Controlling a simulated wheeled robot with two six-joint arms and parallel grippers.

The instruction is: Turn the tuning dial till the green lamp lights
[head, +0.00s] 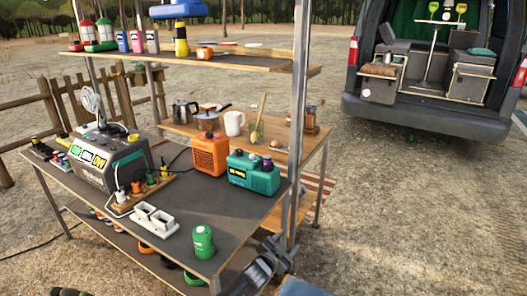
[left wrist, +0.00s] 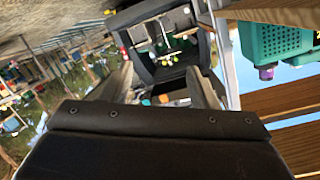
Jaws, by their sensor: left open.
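A teal radio (head: 262,181) with a small yellow display stands near the right end of the dark-topped table. A dark purple knob, likely the tuning dial (head: 268,164), sits on top of it at the right. In the left wrist view the teal radio (left wrist: 285,38) shows at the upper right, with its purple knob (left wrist: 266,73). I cannot make out a lit green lamp on it. My left gripper (head: 262,266) is open and empty, below and in front of the radio by the table's right edge, apart from it. My right gripper is out of view.
A green canister (head: 203,243) stands near the table's front edge. An orange box (head: 210,155) stands left of the radio, and a white double socket (head: 154,218) lies farther left. A metal post (head: 298,130) rises just right of the radio. Open ground lies to the right.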

